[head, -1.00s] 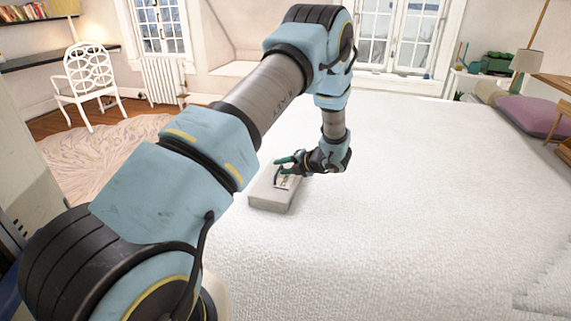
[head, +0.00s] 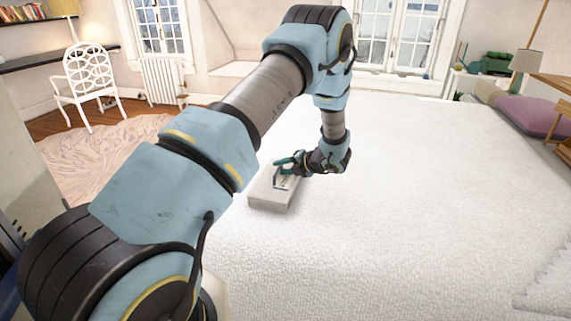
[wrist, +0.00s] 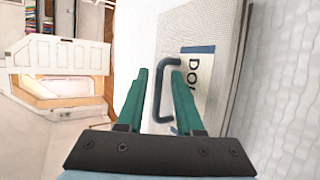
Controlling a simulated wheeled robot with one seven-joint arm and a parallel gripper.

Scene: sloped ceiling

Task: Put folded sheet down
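The folded sheet (head: 270,199) is a pale grey, box-shaped bundle with a dark handle and a printed label. It lies flat on the white bed, left of centre in the head view. In the wrist view the bundle (wrist: 200,25) fills the upper middle, with its dark handle (wrist: 158,90) near the fingertips. My gripper (head: 284,161) is over the top of the bundle. In the wrist view its green fingers (wrist: 160,72) stand apart, with the handle's long bar between them and gaps showing beside it. The lower end of the handle is close to my gripper's body.
The white bed cover (head: 420,220) is wide and clear to the right of the bundle. A purple pillow (head: 528,115) lies at the far right. A white chair (head: 88,80) stands on the floor at the far left, beyond a pale rug (head: 95,160).

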